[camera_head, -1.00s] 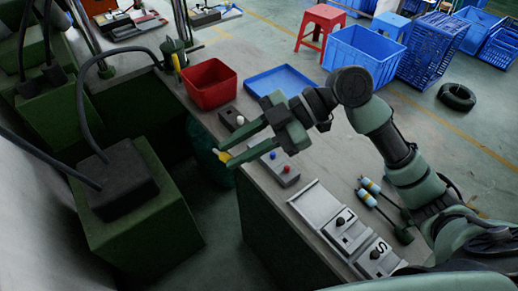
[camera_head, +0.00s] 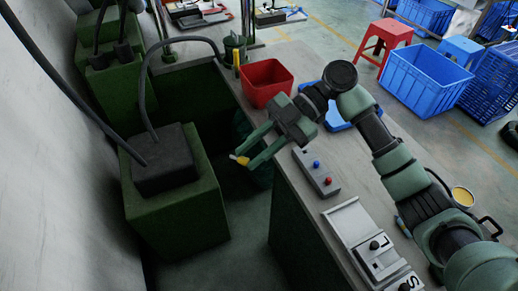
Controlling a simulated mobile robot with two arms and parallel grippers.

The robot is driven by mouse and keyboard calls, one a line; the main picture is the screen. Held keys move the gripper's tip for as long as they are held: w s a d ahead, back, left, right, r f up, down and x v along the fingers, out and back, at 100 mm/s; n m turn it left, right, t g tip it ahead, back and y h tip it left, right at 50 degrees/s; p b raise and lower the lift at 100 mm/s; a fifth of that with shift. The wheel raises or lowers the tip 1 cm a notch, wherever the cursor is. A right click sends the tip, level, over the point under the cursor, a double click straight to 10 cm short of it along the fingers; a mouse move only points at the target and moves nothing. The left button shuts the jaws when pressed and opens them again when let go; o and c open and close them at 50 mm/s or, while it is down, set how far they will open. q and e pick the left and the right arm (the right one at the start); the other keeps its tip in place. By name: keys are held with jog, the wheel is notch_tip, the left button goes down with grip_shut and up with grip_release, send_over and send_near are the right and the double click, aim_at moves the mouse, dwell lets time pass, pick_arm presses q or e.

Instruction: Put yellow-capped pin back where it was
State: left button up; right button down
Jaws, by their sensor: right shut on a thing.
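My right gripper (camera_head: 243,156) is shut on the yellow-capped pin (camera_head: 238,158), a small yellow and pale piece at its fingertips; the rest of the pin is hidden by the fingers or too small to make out. The gripper points left, past the bench edge, above the dark gap in front of the green machine. A grey block (camera_head: 322,181) on the bench, right of and below the gripper, carries a blue knob (camera_head: 316,164), a red knob (camera_head: 328,181) and a small pale spot at its far end. My left gripper is not in view.
A red bin (camera_head: 266,82) stands on the bench behind the gripper. A blue tray (camera_head: 338,118) is partly hidden by my right arm. A light grey fixture (camera_head: 351,221) with dark knobs lies nearer. A green machine (camera_head: 180,213) with a dark top (camera_head: 163,168) stands left.

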jog(key=s+d+r+m+t+y, duration=0.1)
jog(key=s+d+r+m+t, duration=0.5)
jog(key=d+r+m+t, duration=0.3)
jog(key=w+a+m+t+h, duration=0.2)
jog(key=w+a+m+t, duration=0.15)
jog(key=w+a, duration=0.6)
jog(key=s+d+f+n+g+h, duration=0.1)
jog(key=f+n+g, duration=0.3)
jog(key=n+g, duration=0.4)
jog(key=s+d+f+n+g+h, duration=0.1)
jog(key=s+d+f+n+g, duration=0.1)
jog(key=f+n+g, duration=0.3)
jog(key=s+n+g, duration=0.1)
jog(key=n+g, duration=0.2)
jog(key=n, duration=0.1)
jog(key=shift+s+d+f, duration=0.15)
jog(key=shift+s+d, duration=0.05)
jog(key=shift+s, duration=0.05)
